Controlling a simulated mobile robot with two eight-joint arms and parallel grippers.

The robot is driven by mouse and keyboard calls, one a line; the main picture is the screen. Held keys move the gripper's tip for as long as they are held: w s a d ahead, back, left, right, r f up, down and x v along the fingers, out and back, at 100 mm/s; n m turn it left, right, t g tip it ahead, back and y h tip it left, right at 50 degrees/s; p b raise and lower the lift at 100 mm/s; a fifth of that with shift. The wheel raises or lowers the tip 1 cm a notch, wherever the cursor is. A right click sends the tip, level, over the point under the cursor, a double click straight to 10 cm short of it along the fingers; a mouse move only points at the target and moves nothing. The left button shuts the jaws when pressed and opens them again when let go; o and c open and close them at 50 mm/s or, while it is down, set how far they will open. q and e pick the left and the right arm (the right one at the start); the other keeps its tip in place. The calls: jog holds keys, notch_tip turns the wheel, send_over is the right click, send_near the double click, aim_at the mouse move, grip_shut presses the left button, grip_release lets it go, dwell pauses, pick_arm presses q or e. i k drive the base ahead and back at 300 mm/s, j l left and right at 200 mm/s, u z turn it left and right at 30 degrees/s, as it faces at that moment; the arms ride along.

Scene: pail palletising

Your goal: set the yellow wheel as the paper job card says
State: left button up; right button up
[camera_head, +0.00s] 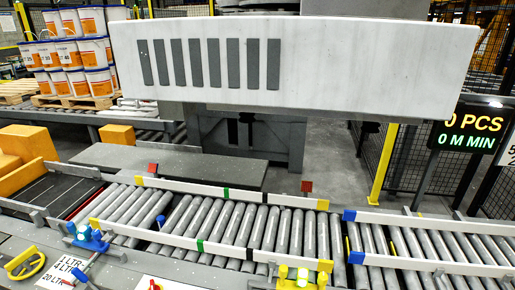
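Neither of my grippers is in view.
A blue-handled clamp (88,238) stands right of the wheel. A roller conveyor (260,228) with white side rails crosses the front. A large white slotted head (295,60) hangs above. Orange-labelled pails (75,52) stack at the back left. A display (470,130) reads 0 PCS, 0 M MIN.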

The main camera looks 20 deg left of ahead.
aim_at(21, 259)
jog(key=u, duration=2.35)
jog(key=i+j+z, duration=0.1)
jog(key=i+j, duration=0.35)
jog(key=i+j+z, duration=0.15)
jog(key=i+j, duration=0.3)
jog(key=i+j+z, duration=0.1)
jog(key=i+j, duration=0.3)
jog(key=i+j+z, duration=0.1)
jog(key=i+j, duration=0.3)
jog(key=j, duration=0.25)
